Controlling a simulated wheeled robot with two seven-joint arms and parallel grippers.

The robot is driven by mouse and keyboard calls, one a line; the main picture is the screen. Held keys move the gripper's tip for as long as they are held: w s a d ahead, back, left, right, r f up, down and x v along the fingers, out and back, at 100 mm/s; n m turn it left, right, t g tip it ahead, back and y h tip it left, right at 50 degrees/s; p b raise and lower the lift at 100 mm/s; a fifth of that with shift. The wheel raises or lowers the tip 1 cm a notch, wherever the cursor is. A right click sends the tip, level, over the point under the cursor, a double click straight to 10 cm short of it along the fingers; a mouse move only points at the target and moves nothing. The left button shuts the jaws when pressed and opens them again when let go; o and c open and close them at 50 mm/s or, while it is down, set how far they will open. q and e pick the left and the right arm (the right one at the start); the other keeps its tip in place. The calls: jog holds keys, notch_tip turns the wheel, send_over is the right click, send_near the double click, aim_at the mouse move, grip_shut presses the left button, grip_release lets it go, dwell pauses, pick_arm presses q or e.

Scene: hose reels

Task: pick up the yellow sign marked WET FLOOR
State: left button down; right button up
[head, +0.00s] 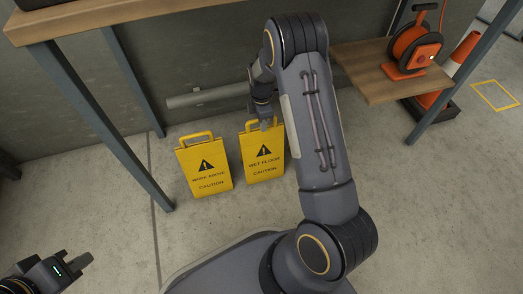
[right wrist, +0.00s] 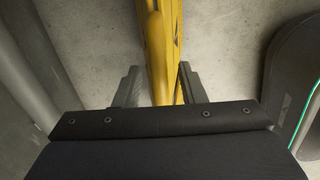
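The yellow WET FLOOR sign (head: 264,160) stands on the concrete floor, with a warning triangle and CAUTION on its face. My right gripper (head: 265,123) is at its top handle, partly covering it. In the right wrist view the yellow sign (right wrist: 163,40) runs between the two fingers of my right gripper (right wrist: 158,72). The fingers are apart, with a visible gap on the left side of the sign. My left gripper (head: 78,264) is at the lower left, far from the sign; its finger opening is not clear.
A similar yellow sign (head: 204,168) with other wording stands just left. A grey pipe (head: 205,95) runs along the wall behind. A wooden table (head: 90,18) with metal legs is at left. A wooden shelf (head: 375,75) with an orange hose reel (head: 413,48) is at right, near an orange cone (head: 462,55).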

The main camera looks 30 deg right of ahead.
grip_shut()
dwell(1.3)
